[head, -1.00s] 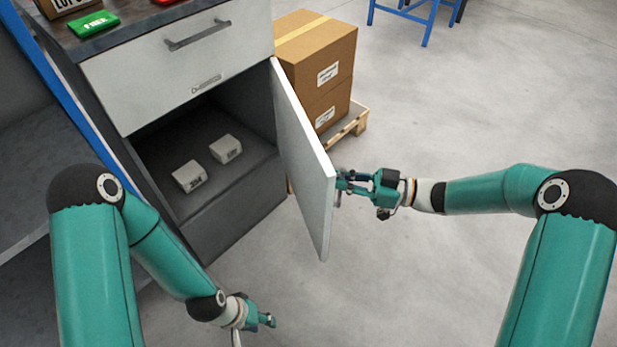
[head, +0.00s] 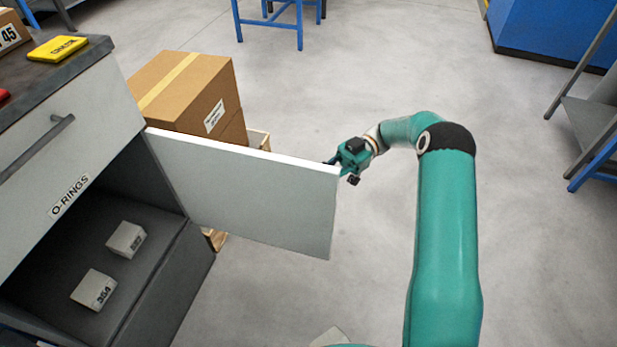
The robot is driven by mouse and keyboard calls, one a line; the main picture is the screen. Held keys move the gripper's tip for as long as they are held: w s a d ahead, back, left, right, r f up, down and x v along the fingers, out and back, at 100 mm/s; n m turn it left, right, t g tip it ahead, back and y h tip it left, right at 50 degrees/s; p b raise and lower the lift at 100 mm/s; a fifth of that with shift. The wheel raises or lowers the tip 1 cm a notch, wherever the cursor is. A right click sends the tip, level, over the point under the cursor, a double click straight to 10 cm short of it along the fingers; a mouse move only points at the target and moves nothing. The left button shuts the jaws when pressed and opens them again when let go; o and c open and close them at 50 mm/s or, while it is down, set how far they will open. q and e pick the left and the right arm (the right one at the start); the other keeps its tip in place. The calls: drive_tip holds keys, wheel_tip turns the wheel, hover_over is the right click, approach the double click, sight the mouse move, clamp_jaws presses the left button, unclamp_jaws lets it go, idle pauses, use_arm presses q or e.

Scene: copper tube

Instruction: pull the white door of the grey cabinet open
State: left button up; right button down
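The white door (head: 245,195) of the grey cabinet (head: 165,295) stands wide open in the head view, hinged at the cabinet's right side and swung out to the right. The compartment behind it is exposed, with two small light boxes (head: 126,240) inside. My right gripper (head: 334,163) is at the door's free upper right edge, on its far side. Its fingertips are mostly hidden by the door, so I cannot tell whether they grip it. My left gripper is out of view.
Above the compartment is a closed drawer (head: 95,120) labelled O-RINGS. Cardboard boxes (head: 185,90) on a pallet stand close behind the door. A blue stool (head: 285,20) is at the back, and a grey shelf (head: 595,120) at the right. Open floor lies between.

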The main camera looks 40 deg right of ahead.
drive_tip(key=shift+w, duration=0.2)
drive_tip(key=c, duration=1.2)
unclamp_jaws()
drive_tip(key=shift+s, duration=0.1)
drive_tip(key=shift+r, duration=0.15)
